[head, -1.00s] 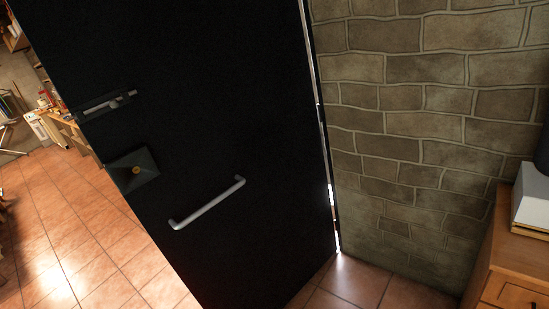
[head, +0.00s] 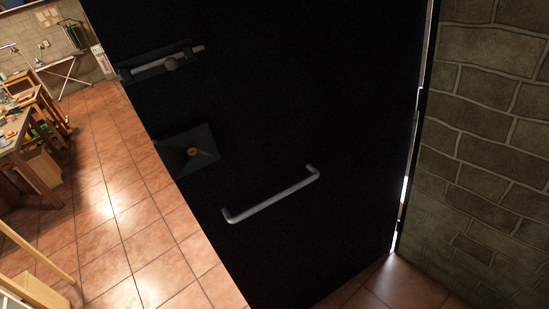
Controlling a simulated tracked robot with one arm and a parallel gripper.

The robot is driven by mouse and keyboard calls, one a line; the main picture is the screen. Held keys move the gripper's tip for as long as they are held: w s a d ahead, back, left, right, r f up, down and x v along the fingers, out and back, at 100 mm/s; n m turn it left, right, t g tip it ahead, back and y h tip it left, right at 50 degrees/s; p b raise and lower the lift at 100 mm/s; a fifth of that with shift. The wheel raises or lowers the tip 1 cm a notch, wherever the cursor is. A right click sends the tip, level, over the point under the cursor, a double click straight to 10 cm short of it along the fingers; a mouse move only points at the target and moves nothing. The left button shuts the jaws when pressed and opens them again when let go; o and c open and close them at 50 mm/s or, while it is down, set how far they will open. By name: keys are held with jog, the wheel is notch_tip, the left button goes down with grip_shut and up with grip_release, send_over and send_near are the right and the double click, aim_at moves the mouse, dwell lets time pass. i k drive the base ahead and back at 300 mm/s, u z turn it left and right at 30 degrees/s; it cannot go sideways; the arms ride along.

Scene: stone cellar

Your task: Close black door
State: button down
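The black door (head: 300,100) fills the middle of the head view and stands open, its free edge on the left with the room showing past it. A bright gap runs along its right edge beside the stone wall. A grey bar handle (head: 271,195) sits low on its face. Above and left of the handle are a dark lock plate (head: 188,150) with a brass-coloured centre and a sliding bolt (head: 165,64). My gripper is not in view, so its state and its distance from the door do not show.
A stone block wall (head: 485,140) stands close on the right. The tiled floor (head: 135,215) is open left of the door. Wooden tables (head: 22,140) and a wooden frame (head: 35,250) stand at the far left, with an ironing-board-like stand (head: 62,68) behind.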

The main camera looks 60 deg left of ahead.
aim_at(297, 116)
jog(key=u, duration=1.05)
jog(key=i, duration=0.55)
jog(key=z, duration=0.1)
jog(key=k, duration=0.55)
jog(key=u, duration=0.1)
